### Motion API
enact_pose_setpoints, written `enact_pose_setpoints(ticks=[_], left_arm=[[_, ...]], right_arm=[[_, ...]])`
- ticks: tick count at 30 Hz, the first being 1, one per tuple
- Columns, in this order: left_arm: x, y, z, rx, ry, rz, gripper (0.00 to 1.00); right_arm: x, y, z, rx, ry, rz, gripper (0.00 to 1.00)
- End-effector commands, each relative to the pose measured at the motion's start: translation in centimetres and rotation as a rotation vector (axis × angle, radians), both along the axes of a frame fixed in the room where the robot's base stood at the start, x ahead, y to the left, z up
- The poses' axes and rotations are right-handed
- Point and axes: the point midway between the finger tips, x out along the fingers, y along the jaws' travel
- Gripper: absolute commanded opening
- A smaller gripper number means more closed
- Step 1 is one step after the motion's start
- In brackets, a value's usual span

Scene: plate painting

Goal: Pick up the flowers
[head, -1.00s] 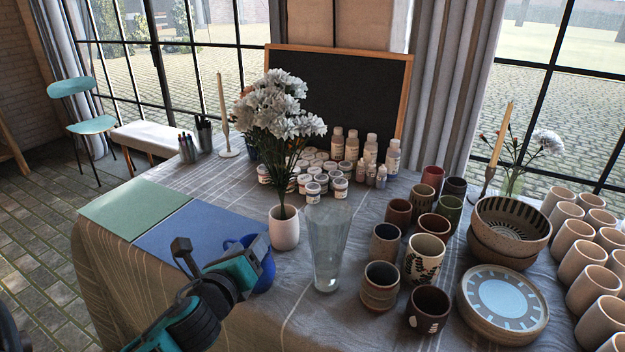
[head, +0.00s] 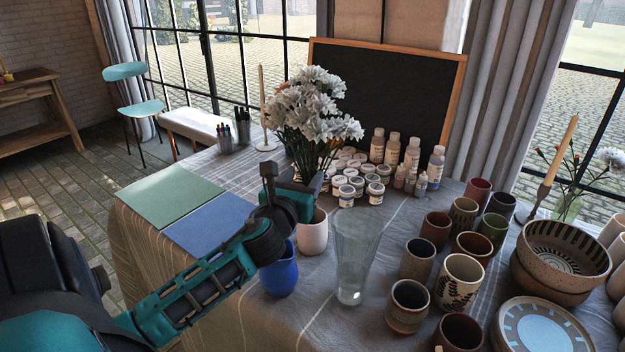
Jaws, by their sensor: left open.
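The white flowers (head: 312,108) stand as a bunch in a small pale vase (head: 312,236) on the table. Their green stems (head: 306,158) run down behind my left gripper. My left gripper (head: 291,184) is open, at the height of the lower stems and just above the vase's rim. It covers part of the stems and of the vase's top. I cannot tell whether the stems are between its fingers. My right gripper is not in view.
A blue jug (head: 280,274) stands under my left forearm, and a clear glass (head: 352,262) stands right of the vase. Paint jars (head: 348,190) crowd behind. Cups (head: 408,304) and bowls (head: 560,262) fill the right. Green (head: 170,198) and blue (head: 208,226) sheets lie at left.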

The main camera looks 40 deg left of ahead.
Motion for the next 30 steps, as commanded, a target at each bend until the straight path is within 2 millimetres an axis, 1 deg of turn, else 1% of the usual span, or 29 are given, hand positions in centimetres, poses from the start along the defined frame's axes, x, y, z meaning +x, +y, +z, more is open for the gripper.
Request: enact_pose_setpoints(ticks=[5, 12, 15, 18, 24, 26, 30], left_arm=[[1.0, 0.4, 0.1, -0.001, -0.002, 0.000, 0.56], [3.9, 1.6, 0.4, -0.001, -0.002, 0.001, 0.56], [4.8, 1.9, 0.4, -0.002, 0.000, -0.001, 0.56], [5.2, 2.1, 0.4, -0.002, 0.000, -0.001, 0.56], [5.2, 2.1, 0.4, -0.002, 0.001, -0.001, 0.56], [5.2, 2.1, 0.4, -0.001, 0.001, -0.001, 0.52], [5.2, 2.1, 0.4, -0.002, 0.000, -0.001, 0.39]], right_arm=[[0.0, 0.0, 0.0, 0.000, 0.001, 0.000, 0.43], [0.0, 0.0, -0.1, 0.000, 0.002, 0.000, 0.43], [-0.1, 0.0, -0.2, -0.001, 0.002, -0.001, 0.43], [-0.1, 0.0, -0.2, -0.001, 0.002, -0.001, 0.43], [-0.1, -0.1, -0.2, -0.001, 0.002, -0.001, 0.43], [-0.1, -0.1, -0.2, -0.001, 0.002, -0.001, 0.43], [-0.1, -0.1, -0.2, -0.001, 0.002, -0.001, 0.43]])
